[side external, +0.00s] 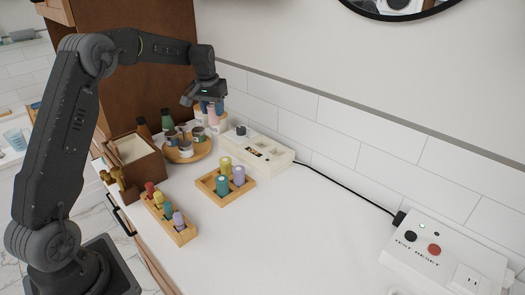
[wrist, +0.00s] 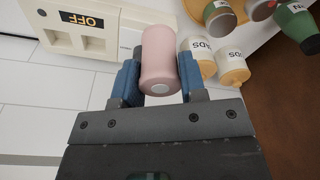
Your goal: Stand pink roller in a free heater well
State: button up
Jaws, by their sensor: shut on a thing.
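The pink roller (wrist: 160,60) is between the blue fingers of my gripper (wrist: 160,85) in the wrist view, with its end facing the camera. My gripper (side external: 212,108) is shut on it, raised near the wall at the back in the side view, where the roller (side external: 214,116) is partly hidden by the fingers. The white heater (side external: 258,147) lies on the counter to the right of and below my gripper. The heater's OFF display (wrist: 82,20) shows in the wrist view.
A round wooden tray (side external: 205,151) with jars and bottles stands close by my gripper. A square wooden tray (side external: 243,193) and a long wooden rack (side external: 184,236) hold coloured rollers. A TEST RESET box (side external: 440,250) is at right. The counter's middle right is clear.

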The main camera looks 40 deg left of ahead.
jog(key=shift+m, duration=0.6)
jog(key=w+d+f, duration=0.2)
jog(key=w+d, duration=0.1)
jog(key=w, duration=0.1)
jog(key=w+d+f, duration=0.2)
jog(key=w+d, duration=0.1)
jog(key=w, duration=0.1)
jog(key=w+d+f, duration=0.3)
jog(key=w+d, duration=0.1)
jog(key=shift+f, duration=2.1)
jog(key=shift+f, duration=0.1)
jog(key=o, duration=0.9)
